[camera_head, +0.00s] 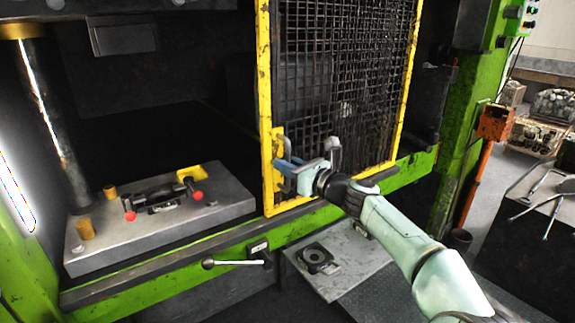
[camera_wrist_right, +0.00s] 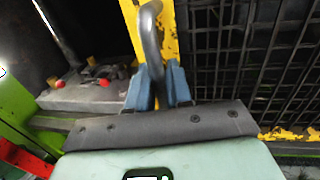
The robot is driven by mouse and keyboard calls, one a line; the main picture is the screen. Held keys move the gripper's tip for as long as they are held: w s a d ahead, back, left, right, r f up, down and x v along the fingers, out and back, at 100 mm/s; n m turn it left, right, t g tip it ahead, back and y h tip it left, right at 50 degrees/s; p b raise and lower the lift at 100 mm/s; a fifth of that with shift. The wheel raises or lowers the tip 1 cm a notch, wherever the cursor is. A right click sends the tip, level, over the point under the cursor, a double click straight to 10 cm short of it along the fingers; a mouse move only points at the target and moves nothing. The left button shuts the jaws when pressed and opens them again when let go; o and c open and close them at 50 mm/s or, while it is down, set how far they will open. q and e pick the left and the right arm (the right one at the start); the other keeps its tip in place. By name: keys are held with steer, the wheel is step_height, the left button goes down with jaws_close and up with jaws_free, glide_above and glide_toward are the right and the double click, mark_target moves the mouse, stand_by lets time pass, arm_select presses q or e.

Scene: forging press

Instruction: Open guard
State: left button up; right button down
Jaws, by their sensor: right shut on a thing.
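The guard (camera_head: 345,70) is a dark mesh panel in a chipped yellow frame. It covers the right part of the press opening, and the left part is uncovered. Its handle (camera_wrist_right: 150,40) is a grey curved bar on the yellow upright in the right wrist view. My right gripper (camera_head: 284,166) is at the lower left of the guard frame, its blue fingers shut on the handle. The fingers also show on both sides of the bar in the wrist view (camera_wrist_right: 158,85). My left gripper is not in view.
A grey die block (camera_head: 150,240) with red-knobbed parts sits in the open left side. An orange post (camera_head: 483,165) and a table with tools (camera_head: 535,210) stand at the right.

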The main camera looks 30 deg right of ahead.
steer(key=c, duration=1.2)
jaws_free()
steer(key=shift+s, duration=0.1)
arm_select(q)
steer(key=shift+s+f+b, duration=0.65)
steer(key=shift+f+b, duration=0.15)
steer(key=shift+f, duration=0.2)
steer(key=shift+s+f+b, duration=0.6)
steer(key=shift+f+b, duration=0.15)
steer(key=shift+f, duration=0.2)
arm_select(e)
steer(key=shift+v, duration=6.7)
